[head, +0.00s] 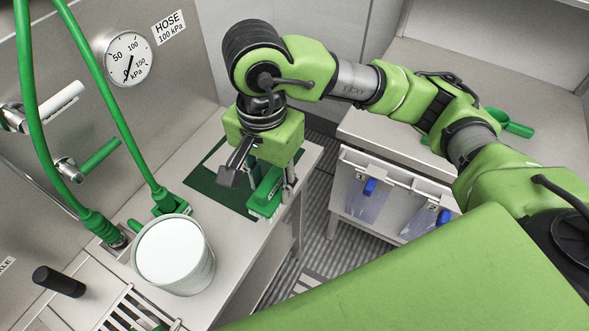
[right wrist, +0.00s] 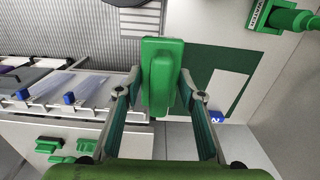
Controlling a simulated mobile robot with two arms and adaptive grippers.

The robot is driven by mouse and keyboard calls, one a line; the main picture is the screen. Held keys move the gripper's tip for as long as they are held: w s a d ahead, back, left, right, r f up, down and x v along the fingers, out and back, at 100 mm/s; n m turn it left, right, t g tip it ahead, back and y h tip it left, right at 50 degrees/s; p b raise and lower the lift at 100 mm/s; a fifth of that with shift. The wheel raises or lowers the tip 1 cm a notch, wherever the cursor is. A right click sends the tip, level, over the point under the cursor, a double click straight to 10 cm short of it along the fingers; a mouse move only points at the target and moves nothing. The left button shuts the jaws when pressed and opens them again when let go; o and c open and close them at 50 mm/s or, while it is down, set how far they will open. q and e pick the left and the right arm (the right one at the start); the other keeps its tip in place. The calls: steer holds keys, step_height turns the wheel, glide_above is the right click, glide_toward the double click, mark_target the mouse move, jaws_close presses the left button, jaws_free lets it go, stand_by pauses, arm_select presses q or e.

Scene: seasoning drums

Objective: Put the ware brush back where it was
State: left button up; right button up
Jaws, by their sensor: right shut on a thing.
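My right gripper (head: 268,197) points down over the left counter and is shut on the green ware brush (head: 264,192). In the right wrist view the brush (right wrist: 162,80) sits between the two fingers (right wrist: 162,92). A dark green mat (head: 207,188) lies flat on the counter under and beside the brush; it also shows in the right wrist view (right wrist: 205,62), with a pale rectangle on it. The brush overlaps the mat's near right edge in the head view. I cannot tell whether it touches the surface. My left gripper is not in view.
A white bucket (head: 173,253) stands on the counter nearer me, beside green hose fittings (head: 170,200). A gauge (head: 127,58) is on the left wall. A floor gap separates the counters.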

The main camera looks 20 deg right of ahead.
steer(key=shift+w+d+f, duration=0.1)
steer(key=shift+w+d, duration=0.05)
steer(key=shift+w, duration=0.05)
steer(key=w+d+f+p, duration=0.1)
steer(key=w+f, duration=0.1)
steer(key=w, duration=0.2)
steer(key=w+d+f+p, duration=0.1)
steer(key=w+f+p, duration=0.1)
steer(key=w+f, duration=0.1)
steer(key=w+d+f+p, duration=0.1)
steer(key=w+d+f, duration=0.1)
steer(key=w+f, duration=0.1)
steer(key=shift+w+d+f+p, duration=0.1)
steer(key=shift+w+f+p, duration=0.1)
steer(key=shift+w, duration=0.2)
steer(key=shift+w+f+p, duration=0.1)
steer(key=shift+w+p, duration=0.05)
steer(key=shift+w, duration=0.25)
steer(key=shift+w+d+f, duration=0.1)
steer(key=shift+w+f, duration=0.25)
steer(key=shift+f, duration=0.05)
step_height(320, 180, down, 3)
steer(key=shift+r+p, duration=0.1)
steer(key=shift+p, duration=1.15)
steer(key=shift+w+f, duration=0.1)
steer(key=shift+f, duration=0.15)
steer(key=shift+f, duration=0.1)
